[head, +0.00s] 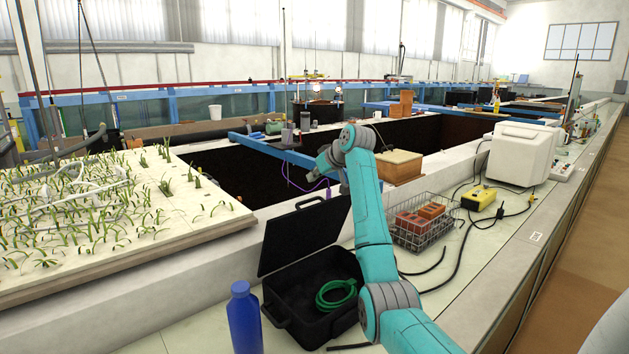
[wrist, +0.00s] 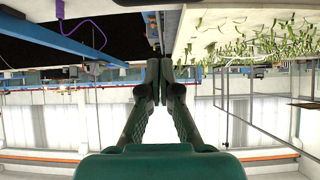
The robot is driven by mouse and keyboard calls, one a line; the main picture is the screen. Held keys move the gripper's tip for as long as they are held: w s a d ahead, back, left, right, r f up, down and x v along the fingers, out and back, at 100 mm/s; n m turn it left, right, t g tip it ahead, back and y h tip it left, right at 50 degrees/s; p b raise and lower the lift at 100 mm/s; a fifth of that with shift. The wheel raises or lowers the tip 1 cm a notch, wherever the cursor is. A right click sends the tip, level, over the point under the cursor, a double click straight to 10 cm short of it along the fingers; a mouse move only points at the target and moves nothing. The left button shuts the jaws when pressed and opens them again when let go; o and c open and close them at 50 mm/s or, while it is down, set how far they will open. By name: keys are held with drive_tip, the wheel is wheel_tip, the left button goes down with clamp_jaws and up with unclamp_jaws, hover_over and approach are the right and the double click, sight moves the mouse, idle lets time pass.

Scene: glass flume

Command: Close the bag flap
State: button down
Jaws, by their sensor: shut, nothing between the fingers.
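A black case (head: 286,306) stands open on the light bench at the front middle in the head view. Its black lid, the flap (head: 303,236), is raised upright along the back edge. A coiled green cable (head: 337,294) lies inside. My gripper (head: 322,162) is in the air above and behind the lid, apart from it, with part of it hidden behind my arm. In the wrist view my gripper (wrist: 159,66) is shut with nothing between its fingers. The case body is not visible in the wrist view.
A blue bottle (head: 244,318) stands left of the case. A wire basket with bricks (head: 421,222), a yellow box (head: 478,198) and dark cables are to the right. A planted board (head: 110,230) is at left. Dark open pits (head: 235,175) lie behind the ledge.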

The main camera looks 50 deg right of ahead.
drive_tip(key=shift+w+d+f, duration=0.1)
drive_tip(key=shift+w+f, duration=0.35)
drive_tip(key=shift+f, duration=0.7)
drive_tip(key=shift+w+d+f, duration=0.1)
drive_tip(key=shift+w+f, duration=0.35)
drive_tip(key=shift+f, duration=0.7)
drive_tip(key=shift+w+f, duration=0.45)
drive_tip(key=shift+f, duration=0.7)
drive_tip(key=shift+s+f, duration=0.1)
